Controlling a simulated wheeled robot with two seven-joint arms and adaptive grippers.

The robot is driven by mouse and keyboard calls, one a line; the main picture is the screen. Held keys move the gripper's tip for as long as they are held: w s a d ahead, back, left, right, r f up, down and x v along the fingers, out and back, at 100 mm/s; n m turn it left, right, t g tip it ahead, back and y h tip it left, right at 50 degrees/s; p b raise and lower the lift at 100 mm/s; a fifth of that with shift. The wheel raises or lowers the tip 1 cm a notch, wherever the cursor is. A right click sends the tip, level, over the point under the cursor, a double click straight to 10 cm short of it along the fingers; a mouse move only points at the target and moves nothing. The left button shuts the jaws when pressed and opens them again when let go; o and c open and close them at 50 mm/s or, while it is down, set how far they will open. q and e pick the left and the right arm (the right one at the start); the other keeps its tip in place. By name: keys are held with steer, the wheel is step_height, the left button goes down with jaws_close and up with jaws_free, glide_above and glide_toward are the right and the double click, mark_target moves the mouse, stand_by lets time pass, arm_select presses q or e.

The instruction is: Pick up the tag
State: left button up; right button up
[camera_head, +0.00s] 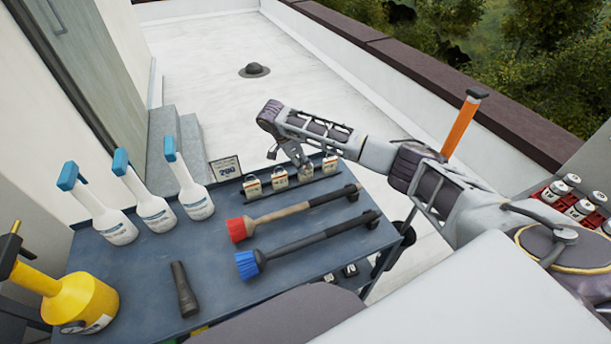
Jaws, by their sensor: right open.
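Several small white tags with dark and red markings hang in a row on a dark rack (290,190) at the back edge of the blue-grey table. They include a left tag (252,188), a middle tag (279,179) and a right tag (329,164). My right gripper (291,160) reaches in from the right and points down just above the rack, between the middle and right tags. It is open and appears to hold nothing. It partly hides the rack there, and I cannot tell whether it touches a tag. My left gripper is not in view.
The table (215,260) holds a red brush (290,213), a blue brush (300,245), a black flashlight (183,290), several blue-topped spray bottles (145,198) and a yellow sprayer (80,300). A small dark sign (225,168) stands left of the rack. Open roof floor lies behind.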

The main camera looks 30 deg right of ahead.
mark_target(306, 169)
steer(key=shift+x, duration=1.9)
steer(key=shift+d, duration=0.1)
steer(key=shift+c, duration=0.5)
jaws_close()
